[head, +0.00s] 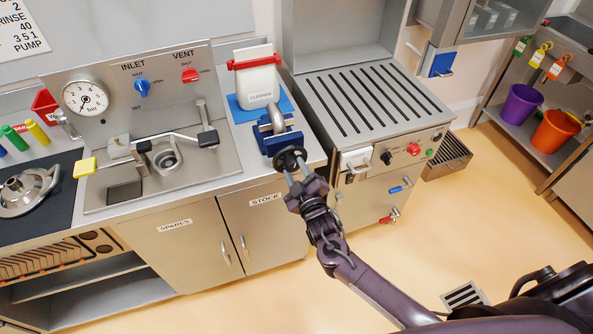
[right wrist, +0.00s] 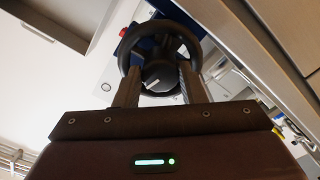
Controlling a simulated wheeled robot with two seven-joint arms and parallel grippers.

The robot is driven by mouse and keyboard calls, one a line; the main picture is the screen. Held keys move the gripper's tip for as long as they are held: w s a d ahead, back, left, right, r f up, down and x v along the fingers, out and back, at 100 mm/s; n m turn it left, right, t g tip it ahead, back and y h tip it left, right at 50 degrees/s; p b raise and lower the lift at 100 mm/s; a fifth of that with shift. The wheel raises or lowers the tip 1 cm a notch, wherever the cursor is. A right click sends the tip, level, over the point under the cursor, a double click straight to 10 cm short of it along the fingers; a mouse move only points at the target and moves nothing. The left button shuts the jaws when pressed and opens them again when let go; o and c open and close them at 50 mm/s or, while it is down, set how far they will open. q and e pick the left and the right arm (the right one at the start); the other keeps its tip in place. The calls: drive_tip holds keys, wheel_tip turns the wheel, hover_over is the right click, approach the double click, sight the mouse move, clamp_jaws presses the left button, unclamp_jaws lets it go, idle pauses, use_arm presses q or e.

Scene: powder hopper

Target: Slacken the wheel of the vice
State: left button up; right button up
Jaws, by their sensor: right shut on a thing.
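The blue vice (head: 281,142) stands at the front right corner of the counter. A grey curved metal piece (head: 277,119) sits at its jaws. The vice's black wheel (head: 288,156) faces outward over the counter edge. In the right wrist view the round rim of the wheel (right wrist: 161,25) and its dark hub (right wrist: 160,76) show in front of me. My right gripper (head: 291,172) is shut on the wheel, its two fingers (right wrist: 159,82) on either side of the hub. The fingertips are partly hidden by the wheel. My left gripper is in neither view.
A white cleaner container (head: 255,85) with a red clamp stands on a blue mat behind the vice. The slotted steel bench (head: 366,103) is close on the right. A steel panel with a gauge (head: 86,98) and levers is on the left. The floor (head: 455,220) at right is mostly clear.

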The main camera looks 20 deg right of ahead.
drive_tip(key=shift+w+r, duration=0.25)
drive_tip(key=shift+r, duration=0.1)
drive_tip(key=o, duration=1)
drive_tip(key=shift+w+f, duration=0.1)
drive_tip(key=shift+f, duration=0.1)
drive_tip(key=shift+f, duration=0.15)
drive_tip(key=s+b, duration=0.1)
drive_tip(key=s, duration=0.7)
drive_tip(key=shift+d+b, duration=0.15)
drive_tip(key=shift+b, duration=0.15)
